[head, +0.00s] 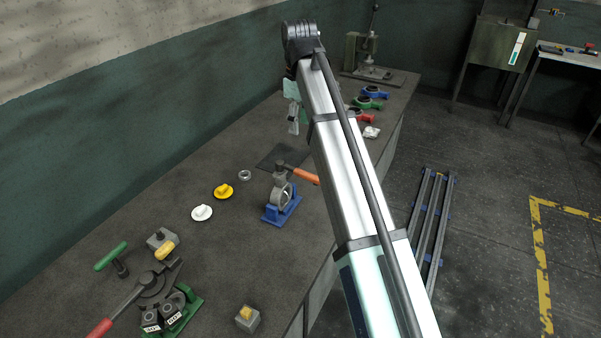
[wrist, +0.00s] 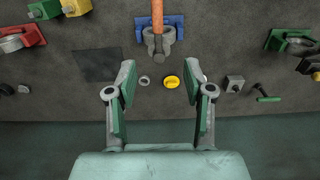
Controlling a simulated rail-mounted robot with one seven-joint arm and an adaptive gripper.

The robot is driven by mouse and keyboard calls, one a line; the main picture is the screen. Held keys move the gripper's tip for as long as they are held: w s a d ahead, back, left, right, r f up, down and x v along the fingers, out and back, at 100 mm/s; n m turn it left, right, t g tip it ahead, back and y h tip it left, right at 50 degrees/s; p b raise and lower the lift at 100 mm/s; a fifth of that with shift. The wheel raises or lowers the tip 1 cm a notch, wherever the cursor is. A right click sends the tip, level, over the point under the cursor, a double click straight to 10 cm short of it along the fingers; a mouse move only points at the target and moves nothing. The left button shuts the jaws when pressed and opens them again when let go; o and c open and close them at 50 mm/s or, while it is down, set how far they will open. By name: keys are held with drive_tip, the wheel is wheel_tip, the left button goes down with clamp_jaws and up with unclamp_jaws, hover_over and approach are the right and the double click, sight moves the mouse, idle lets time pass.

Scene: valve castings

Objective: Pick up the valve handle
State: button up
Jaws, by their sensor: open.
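My gripper (wrist: 160,75) is open and empty in the wrist view, its two green-padded fingers apart above the bench. In the head view my gripper (head: 293,118) hangs over the bench's far half, partly behind my arm. An orange lever handle (head: 303,174) sticks out from a grey clamp-like casting on a blue base (head: 280,209); the handle (wrist: 157,14) is at the top of the wrist view. A green T-shaped handle (head: 110,256) lies at the near left, also in the wrist view (wrist: 266,98). I cannot tell which is the valve handle.
Between the fingers in the wrist view show a grey ring (wrist: 144,80) and a yellow knobbed disc (wrist: 172,81). A white knobbed disc (head: 202,213), a dark mat (head: 281,157) and a red-handled tool (head: 130,302) share the bench. A press (head: 373,50) stands at the far end.

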drive_tip(key=b, duration=0.4)
hover_over(301, 170)
drive_tip(key=f, duration=1.1)
drive_tip(key=shift+s+a, duration=0.1)
drive_tip(key=shift+s, duration=0.2)
drive_tip(key=shift+w+f+p, duration=0.2)
drive_tip(key=shift+f+p, duration=1.2)
drive_tip(key=shift+f, duration=1.7)
clamp_jaws()
